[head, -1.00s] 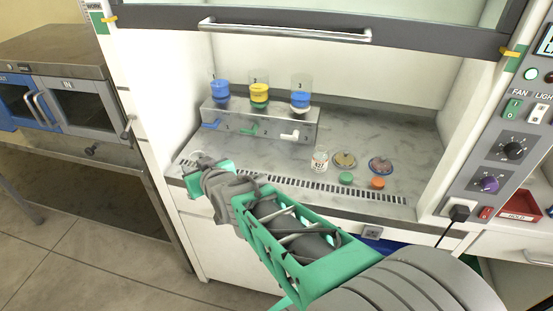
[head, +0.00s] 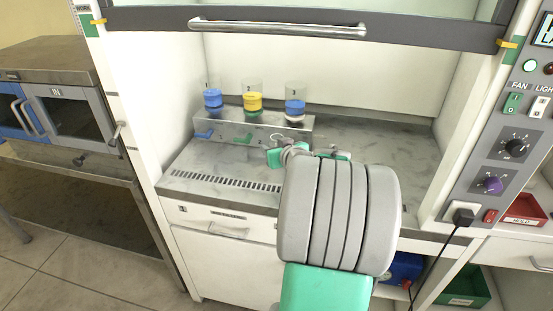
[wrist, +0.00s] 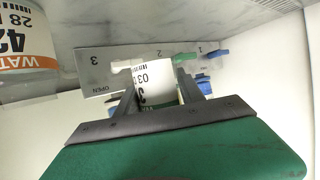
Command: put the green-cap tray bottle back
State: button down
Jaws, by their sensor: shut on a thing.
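My gripper (wrist: 156,84) is shut on a small bottle with a white label (wrist: 152,72) in the wrist view. Part of the label's print, "03", shows. The bottle's cap cannot be made out, so I cannot tell its colour. A second bottle with a white and orange label (wrist: 22,42) is close by at the left edge of the wrist view, apart from my fingers. In the head view my gripper (head: 300,150) is over the bench, just in front of the metal manifold's right end, and its hold is too small to read.
The metal manifold (head: 222,133) carries blue, yellow and blue cups (head: 252,102) and has valve handles on its front. The left bench is clear. A red HOLD tray (head: 526,210) is outside, right.

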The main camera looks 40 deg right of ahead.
jog(key=f, duration=0.1)
jog(key=w+d+f, duration=0.1)
jog(key=d+f, duration=0.1)
jog(key=shift+w, duration=0.35)
notch_tip(320, 180, down, 3)
jog(key=shift+r, duration=0.1)
jog(key=shift+f, duration=0.3)
jog(key=c, duration=0.7)
grip_release()
jog(key=shift+r, duration=0.15)
jog(key=shift+s+r, duration=0.15)
jog(key=shift+r, duration=0.05)
jog(key=v, duration=1.1)
jog(key=shift+s+a, duration=0.15)
jog(key=shift+s, duration=0.2)
